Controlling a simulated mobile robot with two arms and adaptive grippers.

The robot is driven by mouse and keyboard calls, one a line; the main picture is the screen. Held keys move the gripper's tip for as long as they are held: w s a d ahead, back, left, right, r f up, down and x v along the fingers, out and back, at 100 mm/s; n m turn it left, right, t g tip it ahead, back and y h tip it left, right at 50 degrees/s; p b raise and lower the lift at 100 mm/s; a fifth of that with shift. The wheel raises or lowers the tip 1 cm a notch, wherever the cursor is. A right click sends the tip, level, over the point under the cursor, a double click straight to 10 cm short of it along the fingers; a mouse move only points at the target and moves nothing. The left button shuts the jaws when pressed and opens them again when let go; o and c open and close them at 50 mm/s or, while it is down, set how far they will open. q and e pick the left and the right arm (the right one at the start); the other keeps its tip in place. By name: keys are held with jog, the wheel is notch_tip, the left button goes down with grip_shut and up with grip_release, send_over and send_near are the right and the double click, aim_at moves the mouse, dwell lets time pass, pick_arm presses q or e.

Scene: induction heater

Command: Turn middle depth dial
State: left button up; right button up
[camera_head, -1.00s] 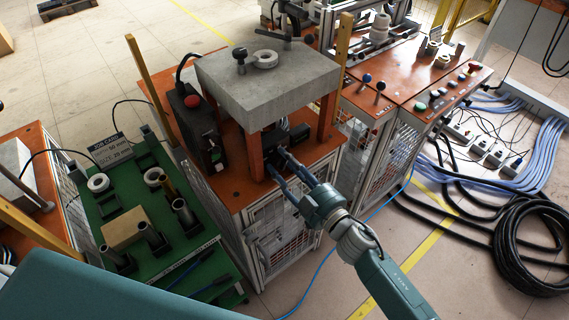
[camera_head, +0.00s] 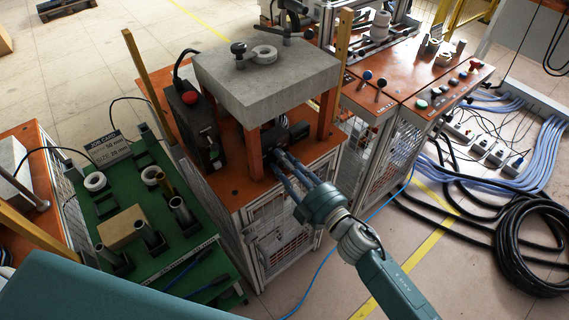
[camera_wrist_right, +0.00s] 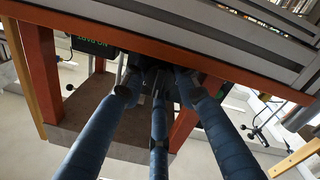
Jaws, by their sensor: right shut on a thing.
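The heater station has a thick grey slab (camera_head: 262,72) on orange legs. A dark unit (camera_head: 298,131) sits on the orange top below the slab. My right gripper (camera_head: 276,153) reaches in from the lower right, its blue fingers drawn together at the front of this dark unit. In the right wrist view, the fingers of my right gripper (camera_wrist_right: 155,85) converge at a dark part under the orange edge. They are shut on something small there. The middle depth dial cannot be made out; the fingertips cover that spot. My left gripper is out of view.
A black control box with a red button (camera_head: 190,98) stands left of the slab. A green tray table (camera_head: 105,208) with rings and cylinders is at left. An orange console (camera_head: 405,85) with knobs and buttons is at right. Black cable coils (camera_head: 535,245) lie on the floor.

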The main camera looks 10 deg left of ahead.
jog(key=shift+a+r, duration=0.1)
jog(key=shift+r, duration=0.1)
jog(key=o, duration=0.9)
jog(key=shift+s, duration=0.1)
jog(key=shift+s+d+f, duration=0.15)
jog(key=shift+d, duration=0.1)
jog(key=v, duration=1.1)
jog(key=shift+s, duration=0.2)
jog(key=shift+c, duration=0.3)
